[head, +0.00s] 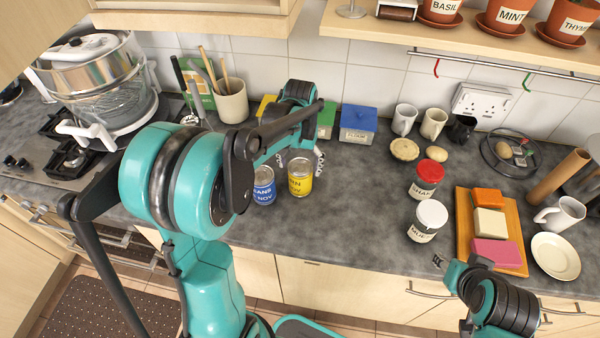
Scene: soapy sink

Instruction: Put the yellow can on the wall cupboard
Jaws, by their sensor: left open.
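The yellow can (300,184) stands upright on the grey worktop, just right of a blue can (264,190). My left gripper (299,158) is open just behind and above the yellow can, with a fingertip showing on either side of its top. The picture does not show whether the fingers touch it. A pale wooden wall cupboard (200,21) hangs at the upper left, cut off by the frame. My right gripper (440,262) is low at the right, by the worktop's front edge; its jaws are too small to judge.
Behind my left gripper stand a green box and a blue box (358,125). A red-lidded jar (426,180) and a white-lidded jar (428,222) stand right of centre, near a wooden board (463,222) with coloured blocks. The worktop between cans and jars is clear. Potted herbs line a shelf (450,40).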

